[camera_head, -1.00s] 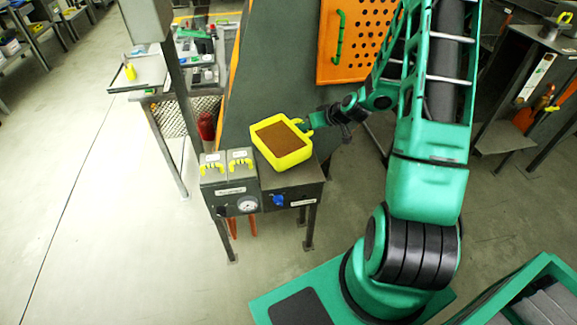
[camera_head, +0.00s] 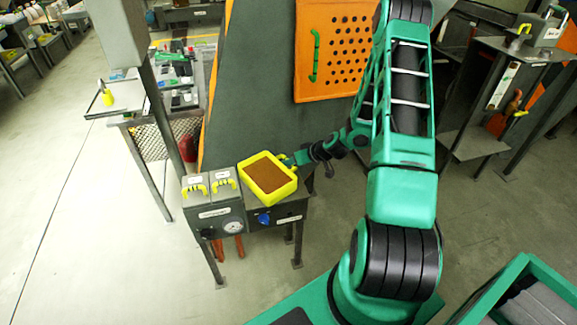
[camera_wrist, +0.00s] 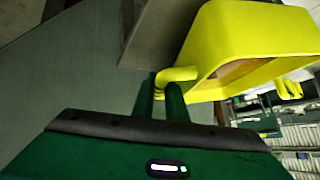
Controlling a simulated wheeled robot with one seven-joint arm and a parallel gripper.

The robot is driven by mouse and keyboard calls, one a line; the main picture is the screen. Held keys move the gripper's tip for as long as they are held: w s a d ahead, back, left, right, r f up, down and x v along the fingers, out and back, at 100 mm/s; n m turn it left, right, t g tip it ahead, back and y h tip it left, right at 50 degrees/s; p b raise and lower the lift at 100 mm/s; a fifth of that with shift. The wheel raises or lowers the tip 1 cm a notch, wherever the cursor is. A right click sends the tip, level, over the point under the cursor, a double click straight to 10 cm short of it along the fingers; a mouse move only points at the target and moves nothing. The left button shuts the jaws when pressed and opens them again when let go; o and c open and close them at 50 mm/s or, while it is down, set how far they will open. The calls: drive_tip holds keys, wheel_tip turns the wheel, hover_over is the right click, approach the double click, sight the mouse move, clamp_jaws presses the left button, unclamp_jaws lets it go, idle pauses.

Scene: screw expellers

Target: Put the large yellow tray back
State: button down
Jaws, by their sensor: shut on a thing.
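The large yellow tray (camera_head: 289,190) holds a brown filling and sits at the grey metal stand (camera_head: 279,213), over its top on the right side. I cannot tell whether it rests fully on the surface. My gripper (camera_head: 287,161) reaches it from the right and is shut on the tray's handle. In the wrist view, the two fingers of my gripper (camera_wrist: 168,92) close around the yellow handle, and the tray (camera_wrist: 245,35) fills the upper right. The inside of the tray is mostly hidden there.
An orange perforated panel (camera_head: 335,50) rises behind. A green bin (camera_head: 510,290) stands at the lower right. Floor at left is clear.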

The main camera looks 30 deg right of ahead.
drive_tip(key=shift+f, duration=0.6)
drive_tip(key=c, duration=1.8)
unclamp_jaws()
drive_tip(key=shift+o, duration=0.2)
drive_tip(key=shift+s, duration=0.1)
